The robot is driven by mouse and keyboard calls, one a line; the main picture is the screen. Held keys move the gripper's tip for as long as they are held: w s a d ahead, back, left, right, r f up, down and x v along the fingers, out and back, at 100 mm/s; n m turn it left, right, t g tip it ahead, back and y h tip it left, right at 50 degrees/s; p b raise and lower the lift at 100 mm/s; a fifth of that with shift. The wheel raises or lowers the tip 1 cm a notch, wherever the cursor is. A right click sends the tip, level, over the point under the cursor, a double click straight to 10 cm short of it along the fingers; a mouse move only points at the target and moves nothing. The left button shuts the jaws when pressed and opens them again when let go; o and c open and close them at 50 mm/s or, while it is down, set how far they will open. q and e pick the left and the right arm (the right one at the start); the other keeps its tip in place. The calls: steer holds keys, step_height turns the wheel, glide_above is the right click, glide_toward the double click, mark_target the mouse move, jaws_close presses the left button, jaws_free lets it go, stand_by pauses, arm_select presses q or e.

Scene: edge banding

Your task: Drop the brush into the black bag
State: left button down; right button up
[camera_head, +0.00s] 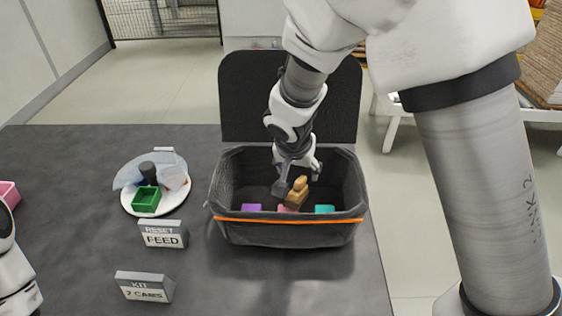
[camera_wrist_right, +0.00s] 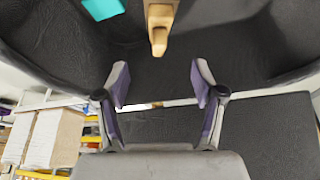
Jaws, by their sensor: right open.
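The black bag (camera_head: 290,231) stands open on the dark table, with an orange band along its front and its lid raised behind. My right gripper (camera_head: 297,176) reaches down into the bag's opening. In the right wrist view its two fingers (camera_wrist_right: 160,86) are spread apart with nothing between them. A tan wooden piece, which looks like the brush (camera_head: 297,194), is inside the bag's outline just below the fingers. It also shows in the right wrist view (camera_wrist_right: 158,28), beyond the fingertips; I cannot tell whether it rests on the bag's floor. My left gripper is out of view.
Purple (camera_head: 251,208) and teal (camera_head: 325,209) pieces lie in the bag, with a pink one partly hidden by the brush. Left of it are a white plate (camera_head: 133,205) with a green box (camera_head: 146,200), a "RESET FEED" sign (camera_head: 163,235) and a "KIT" sign (camera_head: 145,287).

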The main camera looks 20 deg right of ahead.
steer(key=v, duration=1.1)
steer(key=shift+r, duration=0.2)
steer(key=shift+a, duration=0.15)
